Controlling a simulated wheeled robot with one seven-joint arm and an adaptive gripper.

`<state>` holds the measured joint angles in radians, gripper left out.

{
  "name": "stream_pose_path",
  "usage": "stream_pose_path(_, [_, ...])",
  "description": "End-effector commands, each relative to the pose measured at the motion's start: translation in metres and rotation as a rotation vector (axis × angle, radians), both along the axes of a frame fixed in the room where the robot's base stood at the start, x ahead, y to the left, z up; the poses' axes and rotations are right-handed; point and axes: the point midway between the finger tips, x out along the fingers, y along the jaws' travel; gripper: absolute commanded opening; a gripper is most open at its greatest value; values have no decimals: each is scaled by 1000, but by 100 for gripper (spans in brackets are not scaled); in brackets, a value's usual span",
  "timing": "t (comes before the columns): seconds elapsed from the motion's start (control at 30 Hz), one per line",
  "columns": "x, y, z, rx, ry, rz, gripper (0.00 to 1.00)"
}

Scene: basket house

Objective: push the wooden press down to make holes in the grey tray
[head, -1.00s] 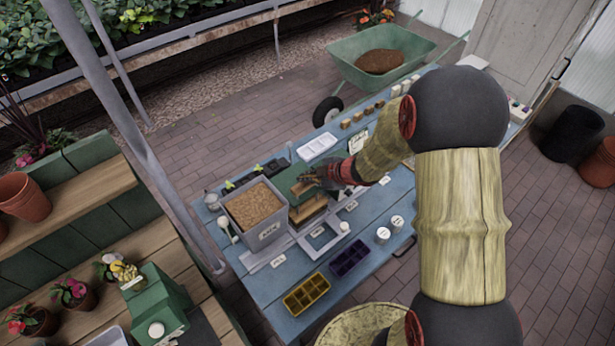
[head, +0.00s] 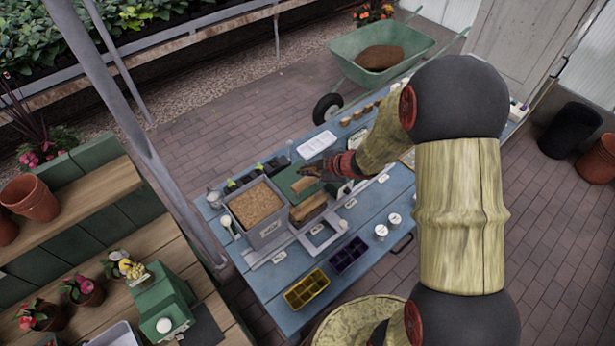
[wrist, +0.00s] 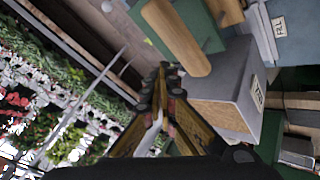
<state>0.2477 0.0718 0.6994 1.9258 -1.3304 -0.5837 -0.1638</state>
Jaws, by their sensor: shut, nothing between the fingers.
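The press stands on the blue table to the right of the soil bin, with a green upper part (head: 288,180) and a wooden block (head: 309,206) showing below it. In the wrist view its round wooden handle (wrist: 178,38) lies across the green plate (wrist: 205,22). My gripper (head: 308,170) is at the top of the press, shut and empty. In the wrist view my gripper's closed fingertips (wrist: 163,68) are beside the lower end of the handle; I cannot tell if they touch. I cannot make out the grey tray under the press.
A grey bin of soil (head: 281,230) stands left of the press. Yellow (head: 306,290) and dark purple (head: 348,255) cell trays are at the table's front. White cups (head: 388,226) stand to the right. A white tray (head: 316,144) lies behind. A metal post (head: 150,165) rises at the left.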

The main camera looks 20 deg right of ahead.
Motion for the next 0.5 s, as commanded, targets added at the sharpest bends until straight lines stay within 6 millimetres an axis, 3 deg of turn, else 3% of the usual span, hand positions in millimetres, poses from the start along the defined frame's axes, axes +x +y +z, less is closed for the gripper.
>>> stream_pose_path(0.3, [0,0,34,0,0,0,0])
stream_pose_path(0.5, [0,0,37,0,1,1,0])
